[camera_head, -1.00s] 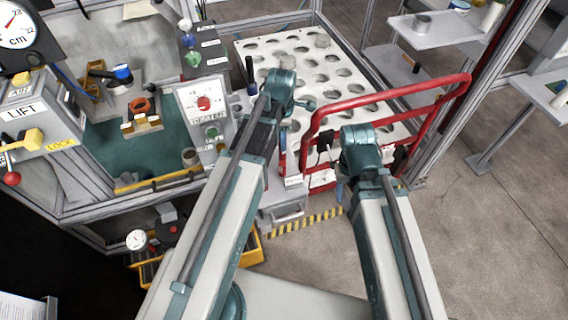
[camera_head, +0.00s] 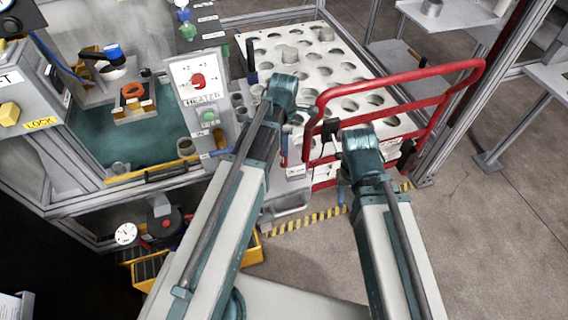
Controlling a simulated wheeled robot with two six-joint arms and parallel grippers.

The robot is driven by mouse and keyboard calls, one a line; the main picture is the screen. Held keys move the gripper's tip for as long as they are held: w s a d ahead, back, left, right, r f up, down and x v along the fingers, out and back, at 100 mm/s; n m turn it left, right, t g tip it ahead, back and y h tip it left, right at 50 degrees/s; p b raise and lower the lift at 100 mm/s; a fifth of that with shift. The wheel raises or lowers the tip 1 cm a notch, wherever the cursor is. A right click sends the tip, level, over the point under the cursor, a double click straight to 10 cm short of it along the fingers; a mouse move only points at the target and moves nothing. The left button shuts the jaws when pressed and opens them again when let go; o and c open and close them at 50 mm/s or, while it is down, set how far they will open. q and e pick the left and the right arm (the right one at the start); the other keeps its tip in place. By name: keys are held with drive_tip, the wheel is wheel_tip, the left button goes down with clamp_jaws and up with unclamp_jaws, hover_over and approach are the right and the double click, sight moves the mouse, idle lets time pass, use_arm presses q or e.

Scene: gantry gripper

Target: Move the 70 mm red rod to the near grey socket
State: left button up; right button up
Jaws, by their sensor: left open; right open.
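I cannot make out a red rod in this view. Neither shows anything held.
A red tubular rail (camera_head: 430,72) runs along the board's near side. A heater panel (camera_head: 198,82) with a red knob stands left of my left arm. A green work area (camera_head: 120,140) lies further left. Yellow bins (camera_head: 145,275) sit below. Open floor (camera_head: 500,230) is at right.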

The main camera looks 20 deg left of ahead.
sight(284, 158)
use_arm(q)
drive_tip(key=shift+f, duration=0.1)
wheel_tip(284, 158, down, 5)
drive_tip(key=b, duration=0.5)
clamp_jaws()
